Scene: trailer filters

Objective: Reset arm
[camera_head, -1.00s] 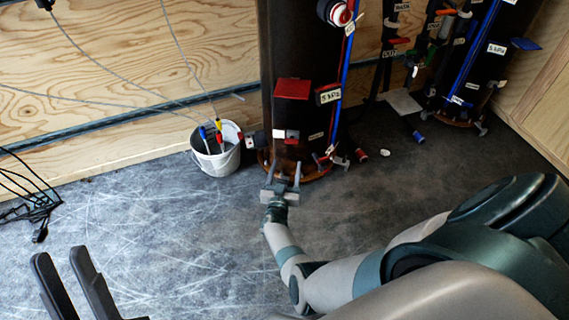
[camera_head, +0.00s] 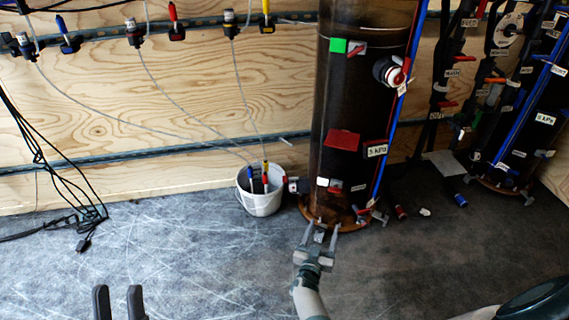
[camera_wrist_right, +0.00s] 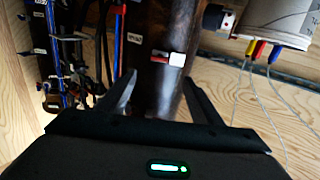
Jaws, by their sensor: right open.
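My right gripper (camera_head: 322,230) is open and empty at the foot of a dark upright filter column (camera_head: 340,110), in front of its orange-brown base ring (camera_head: 352,225). In the right wrist view the two fingers (camera_wrist_right: 159,80) stand apart, with the column (camera_wrist_right: 165,30) seen between and beyond them. I cannot tell whether they touch it. My left gripper (camera_head: 118,300) shows as two black fingers, apart and empty, at the bottom edge over the floor.
A white bucket (camera_head: 262,203) with coloured-tip hoses stands left of the column. Black cables (camera_head: 75,205) lie at left. Small parts (camera_head: 401,212) lie right of the column, near a second column (camera_head: 530,120). The scratched floor (camera_head: 170,245) is largely clear.

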